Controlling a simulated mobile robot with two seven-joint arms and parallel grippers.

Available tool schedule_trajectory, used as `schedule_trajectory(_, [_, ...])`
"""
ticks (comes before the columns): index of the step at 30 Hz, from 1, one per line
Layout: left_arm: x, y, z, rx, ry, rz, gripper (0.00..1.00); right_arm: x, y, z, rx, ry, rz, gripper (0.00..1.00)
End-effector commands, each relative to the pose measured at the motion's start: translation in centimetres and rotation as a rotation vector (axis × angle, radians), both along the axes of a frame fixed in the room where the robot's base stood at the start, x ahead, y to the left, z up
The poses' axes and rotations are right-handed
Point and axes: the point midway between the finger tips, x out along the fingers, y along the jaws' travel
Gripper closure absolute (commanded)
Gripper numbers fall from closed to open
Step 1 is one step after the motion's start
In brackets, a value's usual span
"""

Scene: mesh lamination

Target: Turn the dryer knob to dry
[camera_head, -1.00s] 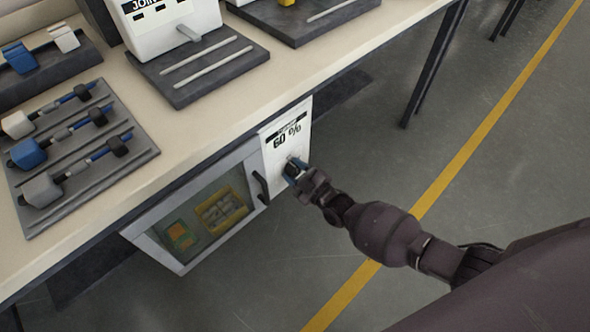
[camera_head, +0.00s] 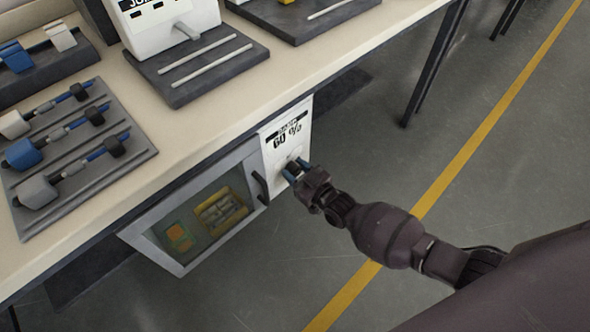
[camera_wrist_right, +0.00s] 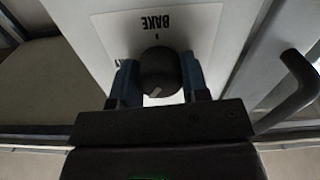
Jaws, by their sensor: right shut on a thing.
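The dryer (camera_head: 195,222) hangs under the table, with a glass door and a white control panel (camera_head: 298,125) reading "60 %". In the right wrist view its dark round knob (camera_wrist_right: 160,68) has a pale pointer line slanting to the lower left. The upside-down word "BAKE" (camera_wrist_right: 143,20) is on the panel above it there; another label is mostly hidden by a finger. My right gripper (camera_head: 295,171) is at the panel, with its blue fingers on both sides of the knob, shut on it. My left gripper is not in view.
A black door handle (camera_head: 260,187) is close beside the knob; it also shows in the right wrist view (camera_wrist_right: 298,85). A yellow tray (camera_head: 221,211) sits behind the glass. The table (camera_head: 205,130) overhangs the dryer and carries fixtures. The floor to the right is open.

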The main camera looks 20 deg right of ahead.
Motion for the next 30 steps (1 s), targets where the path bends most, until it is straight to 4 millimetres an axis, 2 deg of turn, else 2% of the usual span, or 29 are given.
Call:
schedule_trajectory(18, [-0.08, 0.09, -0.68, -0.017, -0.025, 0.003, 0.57, -0.06, -0.05, -0.18, 0.549, 0.200, 0.001, 0.82])
schedule_trajectory(30, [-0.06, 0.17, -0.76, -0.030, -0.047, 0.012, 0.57, -0.03, -0.10, -0.15, 0.824, 0.300, -0.001, 0.82])
